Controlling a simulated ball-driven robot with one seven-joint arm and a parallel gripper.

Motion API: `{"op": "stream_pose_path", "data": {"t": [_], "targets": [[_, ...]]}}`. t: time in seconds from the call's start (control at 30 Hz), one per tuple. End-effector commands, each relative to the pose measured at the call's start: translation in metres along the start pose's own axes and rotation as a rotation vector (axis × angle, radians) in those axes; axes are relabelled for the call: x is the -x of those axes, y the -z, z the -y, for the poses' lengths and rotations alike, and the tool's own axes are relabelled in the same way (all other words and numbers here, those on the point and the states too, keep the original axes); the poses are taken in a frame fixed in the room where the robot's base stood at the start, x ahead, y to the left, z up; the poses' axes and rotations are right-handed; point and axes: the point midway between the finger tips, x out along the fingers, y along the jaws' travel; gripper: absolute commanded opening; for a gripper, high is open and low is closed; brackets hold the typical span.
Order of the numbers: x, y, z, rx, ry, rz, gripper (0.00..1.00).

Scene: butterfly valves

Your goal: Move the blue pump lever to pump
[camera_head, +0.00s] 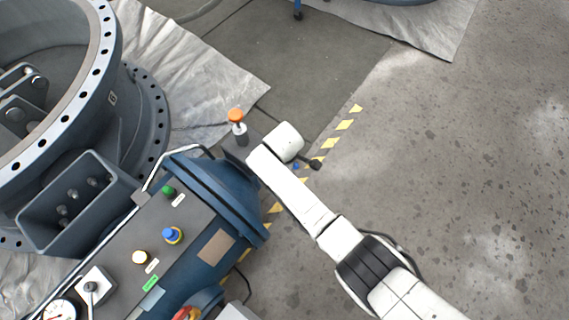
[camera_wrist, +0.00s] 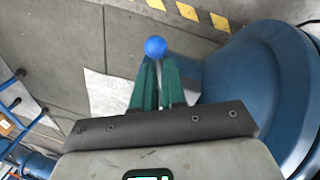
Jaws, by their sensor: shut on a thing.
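The blue pump lever's round blue knob (camera_wrist: 155,47) shows in the wrist view at the tips of my gripper (camera_wrist: 157,66). The two green fingers are closed in on the lever just below the knob. The lever's shaft is hidden between the fingers. In the head view, a small blue spot (camera_head: 296,166) beside the end of my white arm looks like the same knob. My fingers are hidden by the arm there. I cannot read any pump marking or the lever's exact angle.
A blue machine housing (camera_head: 220,190) with a control panel (camera_head: 190,215) stands close left of my arm. An orange-topped lever (camera_head: 236,115) rises near the arm's end. A large flanged pipe (camera_head: 105,45) fills the upper left. Open concrete floor (camera_head: 460,160) lies to the right.

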Motion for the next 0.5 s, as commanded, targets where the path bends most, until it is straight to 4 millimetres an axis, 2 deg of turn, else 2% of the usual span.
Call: {"op": "stream_pose_path", "data": {"t": [0.03, 0.5], "targets": [[-0.0066, -0.0097, 0.0034, 0.016, 0.015, 0.016, 0.0], [-0.0078, -0.0108, -0.0042, 0.106, 0.014, -0.001, 0.0]]}}
